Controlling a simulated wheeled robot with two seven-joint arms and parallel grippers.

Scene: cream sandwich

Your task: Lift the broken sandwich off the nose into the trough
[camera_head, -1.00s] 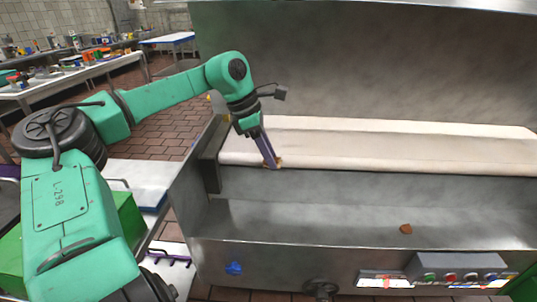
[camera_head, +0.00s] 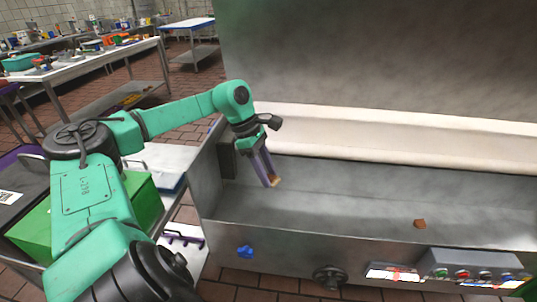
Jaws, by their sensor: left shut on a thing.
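My left gripper (camera_head: 270,182) is shut on a small brown sandwich piece (camera_head: 275,181). Its fingers point down over the left part of the grey metal trough (camera_head: 350,205). The fingers hide part of the piece, and I cannot tell how far above the trough floor it is. The cream belt (camera_head: 400,139) runs behind the trough, and its rounded front edge, the nose (camera_head: 410,154), looks bare. Another small brown piece (camera_head: 420,224) lies in the trough toward the right. My right gripper is not in view.
The trough's front wall (camera_head: 310,250) carries a blue knob (camera_head: 245,252) and a control box (camera_head: 475,266) with coloured buttons. A green crate (camera_head: 145,200) and a white-topped cart (camera_head: 165,160) stand at the left. The middle of the trough is clear.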

